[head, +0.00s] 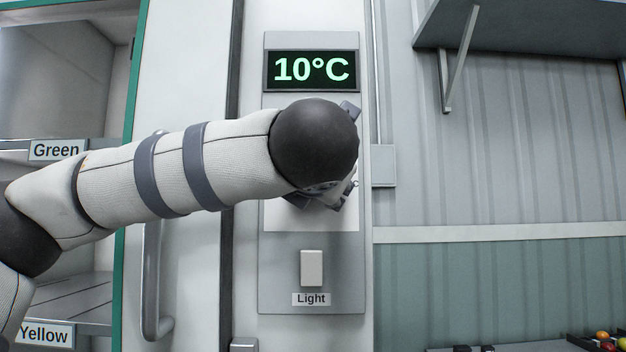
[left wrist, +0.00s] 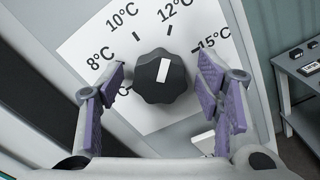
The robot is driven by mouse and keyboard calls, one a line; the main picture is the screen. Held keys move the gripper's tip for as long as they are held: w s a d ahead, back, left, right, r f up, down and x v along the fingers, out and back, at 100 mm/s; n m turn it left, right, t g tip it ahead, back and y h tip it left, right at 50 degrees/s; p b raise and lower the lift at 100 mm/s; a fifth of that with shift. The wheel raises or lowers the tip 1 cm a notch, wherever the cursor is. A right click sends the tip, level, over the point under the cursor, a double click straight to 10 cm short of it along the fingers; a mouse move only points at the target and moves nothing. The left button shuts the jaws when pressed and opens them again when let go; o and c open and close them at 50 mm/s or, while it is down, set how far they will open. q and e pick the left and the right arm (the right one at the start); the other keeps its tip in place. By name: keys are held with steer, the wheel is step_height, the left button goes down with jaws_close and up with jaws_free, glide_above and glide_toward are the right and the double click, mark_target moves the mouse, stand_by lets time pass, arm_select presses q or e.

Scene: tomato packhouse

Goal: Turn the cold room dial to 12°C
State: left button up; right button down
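The cold room display (head: 311,70) reads 10°C in green. The dial (left wrist: 160,78) is a dark lobed knob with a white pointer bar, on a white scale plate (left wrist: 92,48) marked 8°C, 10°C, 12°C and 15°C. In the left wrist view the bar points up and slightly right, roughly toward the 12°C tick. My left gripper (left wrist: 162,92) is open, its purple-padded fingers on either side of the dial with gaps visible. In the head view my arm hides the dial and most of the gripper. My right gripper is in neither view.
A light switch (head: 311,268) sits below on the same panel (head: 277,290). A door handle (head: 152,285) and shelves labelled Green (head: 56,150) and Yellow (head: 45,334) are left. A wall shelf (head: 540,25) is upper right. A small table (left wrist: 300,70) shows right in the wrist view.

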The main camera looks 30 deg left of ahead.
arm_select(q)
steer(key=v, duration=1.2)
steer(key=shift+s, duration=0.1)
